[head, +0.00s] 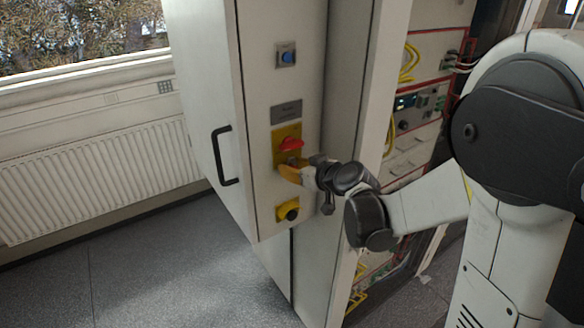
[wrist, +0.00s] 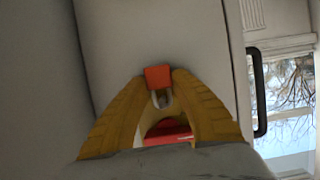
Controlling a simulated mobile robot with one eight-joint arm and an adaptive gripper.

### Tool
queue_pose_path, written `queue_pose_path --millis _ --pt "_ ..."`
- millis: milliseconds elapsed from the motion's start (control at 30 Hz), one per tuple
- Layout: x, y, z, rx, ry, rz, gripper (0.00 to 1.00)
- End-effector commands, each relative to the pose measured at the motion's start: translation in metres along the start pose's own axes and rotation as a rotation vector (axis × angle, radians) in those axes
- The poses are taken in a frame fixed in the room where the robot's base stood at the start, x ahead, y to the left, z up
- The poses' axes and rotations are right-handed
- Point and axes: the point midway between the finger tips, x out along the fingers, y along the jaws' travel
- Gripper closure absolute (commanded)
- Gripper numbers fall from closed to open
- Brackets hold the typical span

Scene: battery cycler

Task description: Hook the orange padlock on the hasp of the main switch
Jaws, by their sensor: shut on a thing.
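The main switch has a red handle (head: 291,143) on a yellow plate (head: 287,131) on the cabinet's narrow face. My gripper (head: 290,172), with yellow fingers, is right at the plate, just below the red handle. In the wrist view my gripper (wrist: 159,80) is shut on the orange padlock (wrist: 158,76), held between the fingertips. Its grey shackle (wrist: 161,98) points toward the red handle (wrist: 168,131), seen between the fingers. The hasp is hidden by the fingers, and I cannot tell whether the shackle is through it. In the head view the padlock cannot be told apart from the fingers.
A blue button (head: 287,56) sits above the switch, and a yellow-based black knob (head: 289,212) close below my gripper. A black door handle (head: 223,156) stands out at left. Open racks with yellow cables (head: 409,63) are right of the cabinet panel. Floor at left is clear.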

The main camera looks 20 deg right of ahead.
Motion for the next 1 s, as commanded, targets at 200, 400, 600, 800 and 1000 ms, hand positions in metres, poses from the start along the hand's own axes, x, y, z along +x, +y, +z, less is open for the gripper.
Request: queue_pose_path --millis 200,400,600,800,1000 --pt "0.000 0.000 0.000 0.000 0.000 0.000 1.00" --pt "0.000 0.000 0.000 0.000 0.000 0.000 0.49" --pt "-0.001 0.000 0.000 0.000 0.000 0.000 0.49" --pt "-0.022 0.001 0.000 0.002 0.000 0.002 0.49" --pt "-0.066 0.001 0.000 0.002 -0.001 0.003 0.49"
